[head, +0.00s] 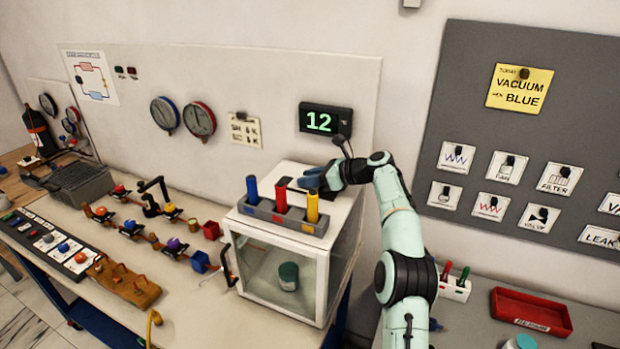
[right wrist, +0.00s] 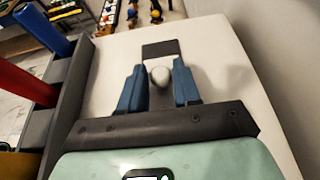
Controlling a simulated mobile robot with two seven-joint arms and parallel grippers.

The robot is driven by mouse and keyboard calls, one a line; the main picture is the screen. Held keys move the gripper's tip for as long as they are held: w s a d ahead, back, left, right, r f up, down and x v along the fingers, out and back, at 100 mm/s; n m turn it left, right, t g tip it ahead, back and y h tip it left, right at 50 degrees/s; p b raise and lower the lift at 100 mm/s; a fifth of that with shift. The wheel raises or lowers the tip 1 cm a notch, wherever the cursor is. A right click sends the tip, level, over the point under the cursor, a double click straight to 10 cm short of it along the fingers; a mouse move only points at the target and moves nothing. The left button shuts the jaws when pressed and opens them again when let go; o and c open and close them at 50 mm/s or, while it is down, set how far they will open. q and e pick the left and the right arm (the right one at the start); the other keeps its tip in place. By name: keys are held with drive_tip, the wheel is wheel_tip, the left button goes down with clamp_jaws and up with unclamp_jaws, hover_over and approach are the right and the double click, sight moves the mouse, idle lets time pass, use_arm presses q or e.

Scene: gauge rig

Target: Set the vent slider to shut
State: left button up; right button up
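The vent slider shows in the right wrist view as a pale round knob (right wrist: 160,76) on top of the white cabinet (head: 281,275). A dark rectangular patch (right wrist: 160,48) lies just beyond the knob. My right gripper (head: 312,180) is low over the cabinet's top, behind the tube rack. In the head view the gripper hides the knob. My left gripper is not in view.
A grey rack (head: 285,217) with blue, red and yellow tubes stands on the cabinet's top, left of my right gripper. A green-lidded jar (head: 288,276) is inside the cabinet. A display (head: 325,119) reading 12 hangs on the wall behind. Valves and pipes line the bench at left.

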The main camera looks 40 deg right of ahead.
clamp_jaws()
drive_tip(key=shift+w+a, duration=0.45)
drive_tip(key=shift+w, duration=0.4)
drive_tip(key=shift+w+a, duration=0.45)
drive_tip(key=shift+w, duration=0.4)
drive_tip(key=shift+r, duration=0.1)
drive_tip(key=shift+o, duration=0.9)
unclamp_jaws()
drive_tip(key=o, duration=0.3)
drive_tip(key=shift+w, duration=0.15)
drive_tip(key=v, duration=1.3)
